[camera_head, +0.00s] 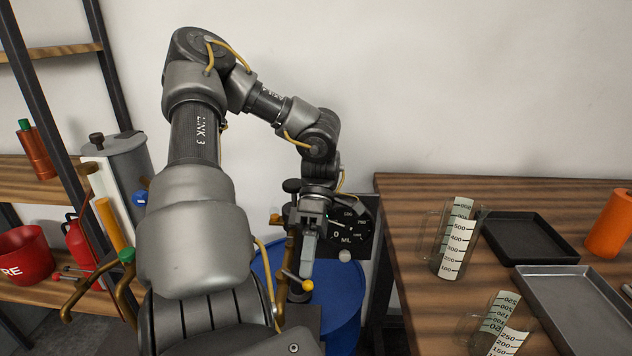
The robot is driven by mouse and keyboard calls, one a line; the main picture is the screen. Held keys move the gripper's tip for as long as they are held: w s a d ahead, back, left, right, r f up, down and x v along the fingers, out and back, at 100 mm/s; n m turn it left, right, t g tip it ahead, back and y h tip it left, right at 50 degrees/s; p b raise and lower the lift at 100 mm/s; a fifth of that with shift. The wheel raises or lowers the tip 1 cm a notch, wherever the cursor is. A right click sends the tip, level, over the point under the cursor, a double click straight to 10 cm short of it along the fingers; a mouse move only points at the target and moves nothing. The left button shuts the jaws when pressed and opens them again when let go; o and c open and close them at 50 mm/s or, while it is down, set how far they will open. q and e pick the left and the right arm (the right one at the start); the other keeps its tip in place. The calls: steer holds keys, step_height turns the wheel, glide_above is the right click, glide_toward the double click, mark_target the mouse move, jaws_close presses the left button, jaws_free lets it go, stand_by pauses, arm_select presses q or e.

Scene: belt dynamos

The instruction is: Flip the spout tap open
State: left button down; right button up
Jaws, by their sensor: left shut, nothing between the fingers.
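A brass spout pipe (289,257) stands in front of the blue drum, beside a dark gauge panel (348,228) that reads "0 ML". A small lever with a yellow ball end (307,285) sticks out low on this pipe, and looks like the tap handle. My left gripper (307,262) points down just above the yellow ball, its fingers shut and empty. I cannot tell whether the fingertips touch the lever. My left arm and gripper hide part of the pipe and the tap body. My right gripper is not in view.
A blue drum (340,318) stands behind the tap. The wooden table (418,283) at right holds measuring beakers (457,244), a black tray (530,240), a grey tray (580,312) and an orange cylinder (609,225). A shelf with a red bucket (24,256) stands at left.

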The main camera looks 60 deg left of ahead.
arm_select(q)
steer(key=shift+s+d+m+g+y, duration=0.45)
steer(key=shift+d+m+g+y, duration=0.1)
steer(key=shift+m, duration=0.3)
steer(key=shift+s+d+m+g+y, duration=0.45)
steer(key=shift+m+g+y, duration=0.1)
steer(key=shift+m, duration=0.3)
steer(key=shift+s+m+g+y, duration=0.15)
steer(key=shift+m+g+y, duration=0.15)
steer(key=shift+m+y, duration=0.15)
steer(key=shift+s+a+p, duration=0.4)
steer(key=shift+a+p, duration=0.25)
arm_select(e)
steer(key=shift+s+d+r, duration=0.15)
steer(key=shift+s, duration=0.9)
